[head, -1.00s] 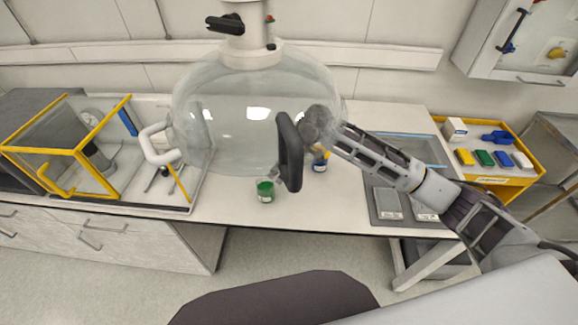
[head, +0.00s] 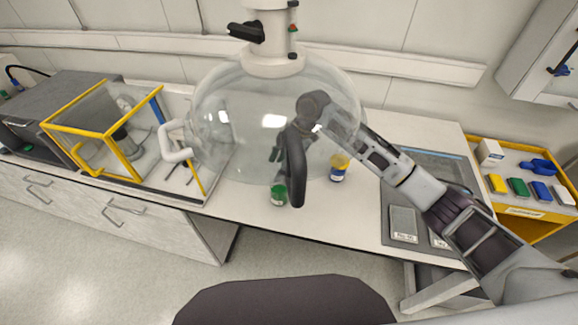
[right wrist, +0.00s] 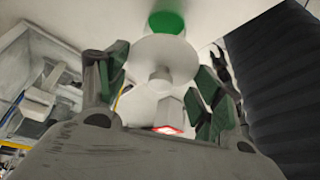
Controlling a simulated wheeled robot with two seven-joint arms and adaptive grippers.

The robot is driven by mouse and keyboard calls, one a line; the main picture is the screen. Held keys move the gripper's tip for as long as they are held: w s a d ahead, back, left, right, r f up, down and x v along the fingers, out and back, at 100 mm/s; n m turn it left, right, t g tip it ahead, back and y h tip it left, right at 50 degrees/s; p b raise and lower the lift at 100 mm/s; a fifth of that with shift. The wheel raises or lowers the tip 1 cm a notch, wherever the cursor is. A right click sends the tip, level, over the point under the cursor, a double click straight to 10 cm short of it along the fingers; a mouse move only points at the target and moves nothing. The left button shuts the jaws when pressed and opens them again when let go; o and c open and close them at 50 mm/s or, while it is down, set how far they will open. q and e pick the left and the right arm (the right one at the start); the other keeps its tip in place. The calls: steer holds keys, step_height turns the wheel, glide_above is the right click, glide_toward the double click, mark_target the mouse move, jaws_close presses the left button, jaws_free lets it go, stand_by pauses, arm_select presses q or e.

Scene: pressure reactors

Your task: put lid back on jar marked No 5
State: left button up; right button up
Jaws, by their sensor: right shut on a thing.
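A small jar with green contents (head: 278,195) stands upright near the bench's front edge. No number is readable on either. My right gripper (head: 276,155) is just above and behind the green jar, partly hidden by my dark wrist and seen against the glass vessel. In the right wrist view a pale round lid with a knob (right wrist: 164,58) sits between the fingers, and my gripper is shut on it. The green top (right wrist: 167,22) shows beyond the lid. My left gripper is not in view.
A large clear glass vessel (head: 230,125) bulges over the bench close to my right arm. A yellow-framed case (head: 105,135) stands at left. A grey tray (head: 398,235) and a yellow tray with coloured blocks (head: 518,211) are at right. The bench front between is clear.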

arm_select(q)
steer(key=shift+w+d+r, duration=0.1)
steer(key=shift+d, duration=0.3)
arm_select(e)
steer(key=shift+a+r+n+g, duration=0.35)
steer(key=shift+a+n, duration=0.1)
steer(key=shift+n, duration=0.45)
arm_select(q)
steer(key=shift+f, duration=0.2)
arm_select(e)
steer(key=shift+f, duration=0.25)
steer(key=shift+f+b, duration=1.95)
steer(key=shift+b, duration=0.25)
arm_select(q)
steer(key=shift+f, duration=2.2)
arm_select(e)
steer(key=shift+f, duration=1)
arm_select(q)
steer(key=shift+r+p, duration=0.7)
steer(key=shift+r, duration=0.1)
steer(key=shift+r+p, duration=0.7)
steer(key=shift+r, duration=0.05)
arm_select(e)
steer(key=shift+f, duration=0.15)
